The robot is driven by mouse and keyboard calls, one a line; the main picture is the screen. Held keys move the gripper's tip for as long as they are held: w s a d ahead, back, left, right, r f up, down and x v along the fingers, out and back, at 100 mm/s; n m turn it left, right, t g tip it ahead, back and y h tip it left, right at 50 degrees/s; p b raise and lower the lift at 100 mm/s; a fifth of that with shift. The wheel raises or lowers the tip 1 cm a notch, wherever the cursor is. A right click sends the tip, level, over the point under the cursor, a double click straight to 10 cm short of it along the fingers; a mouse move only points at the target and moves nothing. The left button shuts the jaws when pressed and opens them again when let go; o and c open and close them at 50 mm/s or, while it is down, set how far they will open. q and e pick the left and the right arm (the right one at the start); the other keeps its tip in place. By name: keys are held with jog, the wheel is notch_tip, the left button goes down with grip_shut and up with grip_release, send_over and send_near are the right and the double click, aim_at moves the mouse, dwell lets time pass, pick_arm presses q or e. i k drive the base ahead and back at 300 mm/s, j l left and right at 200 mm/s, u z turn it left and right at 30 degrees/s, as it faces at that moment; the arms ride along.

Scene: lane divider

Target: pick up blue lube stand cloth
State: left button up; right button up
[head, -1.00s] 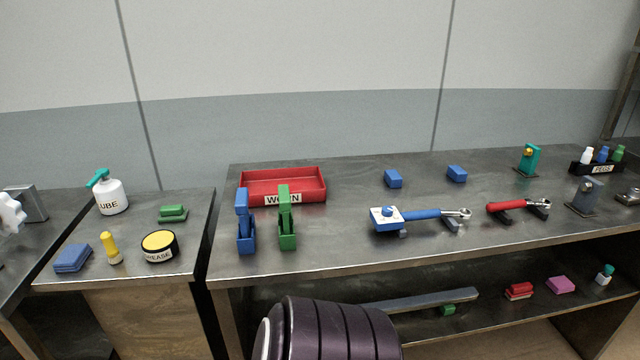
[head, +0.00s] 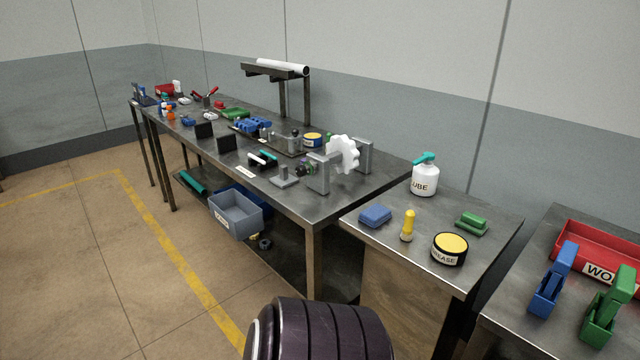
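The blue cloth (head: 375,215) lies folded on the small lube stand (head: 400,248), near its front left corner. A yellow-handled brush (head: 408,225) stands just to its right. A white lube bottle (head: 424,178) with a teal top stands behind it. A grease tin (head: 449,249) with a yellow lid and a green folded item (head: 471,223) are farther right on the same stand. Neither of my grippers is in the head view, so their state is hidden. Nothing touches the cloth from above.
A long workbench (head: 300,205) with fixtures adjoins the stand on the left. Another bench with a red tray (head: 600,248), a blue clamp (head: 553,280) and a green clamp (head: 607,308) is at right. The floor (head: 90,270) at left is open, with yellow lines.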

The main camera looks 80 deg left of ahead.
aim_at(376, 215)
jog(key=u, duration=2.35)
jog(key=i+l+u, duration=0.2)
jog(key=l, duration=0.6)
jog(key=l+u, duration=0.15)
jog(key=l, duration=0.6)
